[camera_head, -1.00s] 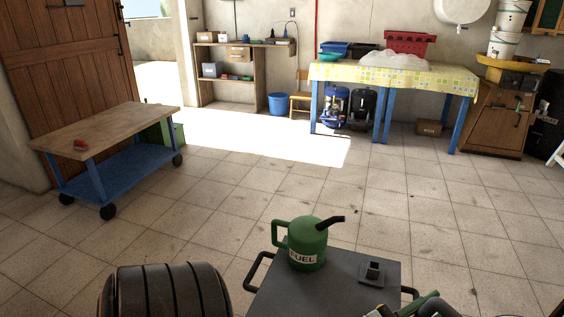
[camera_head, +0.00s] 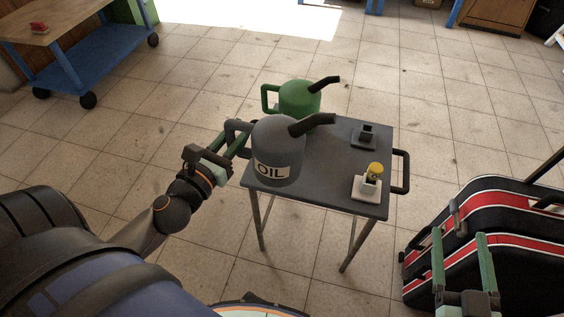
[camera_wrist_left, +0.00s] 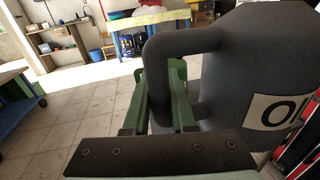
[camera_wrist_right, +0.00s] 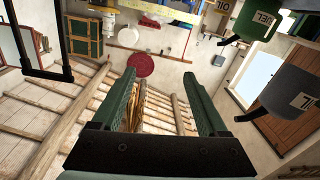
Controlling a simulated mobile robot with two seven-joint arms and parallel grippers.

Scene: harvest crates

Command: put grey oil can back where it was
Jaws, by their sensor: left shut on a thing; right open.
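The grey oil can (camera_head: 277,135), with an OIL label and a dark spout pointing right, is upright at the near left part of the small dark table (camera_head: 330,185). I cannot tell whether its base touches the top. My left gripper (camera_head: 241,143) is shut on its handle from the left. The left wrist view shows the green fingers at the handle (camera_wrist_left: 185,42), beside the can's body. My right gripper (camera_head: 460,240) is open and empty, in front of the suitcase at the lower right.
A green fuel can (camera_head: 299,97) stands just behind the oil can on the table. A dark block (camera_head: 366,134) and a white base with a yellow-topped piece (camera_head: 369,184) occupy the table's right side. A red-striped black suitcase (camera_head: 490,210) is at right. A blue cart (camera_head: 75,60) is far left.

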